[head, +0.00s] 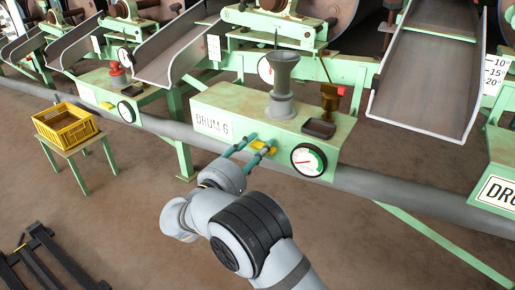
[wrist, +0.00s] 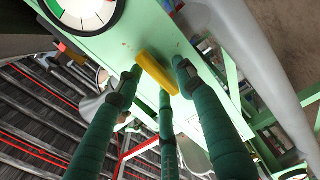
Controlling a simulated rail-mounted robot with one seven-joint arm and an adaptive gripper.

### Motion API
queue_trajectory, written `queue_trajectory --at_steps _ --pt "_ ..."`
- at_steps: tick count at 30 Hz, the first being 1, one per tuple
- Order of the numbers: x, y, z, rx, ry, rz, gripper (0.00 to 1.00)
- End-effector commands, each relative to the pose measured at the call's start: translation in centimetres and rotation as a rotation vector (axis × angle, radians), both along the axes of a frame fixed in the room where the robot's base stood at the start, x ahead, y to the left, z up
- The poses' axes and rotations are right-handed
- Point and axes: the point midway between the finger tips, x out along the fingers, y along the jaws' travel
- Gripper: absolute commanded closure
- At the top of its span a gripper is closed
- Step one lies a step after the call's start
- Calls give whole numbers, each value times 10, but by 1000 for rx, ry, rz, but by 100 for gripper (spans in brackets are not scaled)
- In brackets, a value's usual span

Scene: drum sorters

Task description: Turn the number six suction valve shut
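The DRUM 6 station (head: 225,103) is a pale green box in the middle of the head view. A yellow valve handle (head: 271,149) sits on its front face, partly hidden by my fingers. My gripper (head: 258,143) reaches the handle from the front. In the wrist view, the yellow handle (wrist: 157,72) is a slanted bar on the green panel. The teal fingers of my gripper (wrist: 157,76) are spread, with tips on either side of the bar. I cannot tell whether they touch it.
A round gauge (head: 308,160) is right of the handle; it also shows in the wrist view (wrist: 85,10). A grey pipe (head: 375,187) runs below the box. A yellow crate (head: 66,138) stands on a small green table at left. The floor in front is mostly clear.

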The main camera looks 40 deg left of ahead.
Motion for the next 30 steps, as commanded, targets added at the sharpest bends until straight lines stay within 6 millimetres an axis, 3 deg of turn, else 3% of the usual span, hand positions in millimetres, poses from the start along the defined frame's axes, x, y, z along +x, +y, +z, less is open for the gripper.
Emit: queue_trajectory --at_steps 5,19,24,30 --pt "-12 0 0 0 0 3 62" --pt "-103 -5 0 -1 0 3 62" --pt "-117 -7 0 0 0 1 62" --pt "-120 -8 0 0 0 0 62"
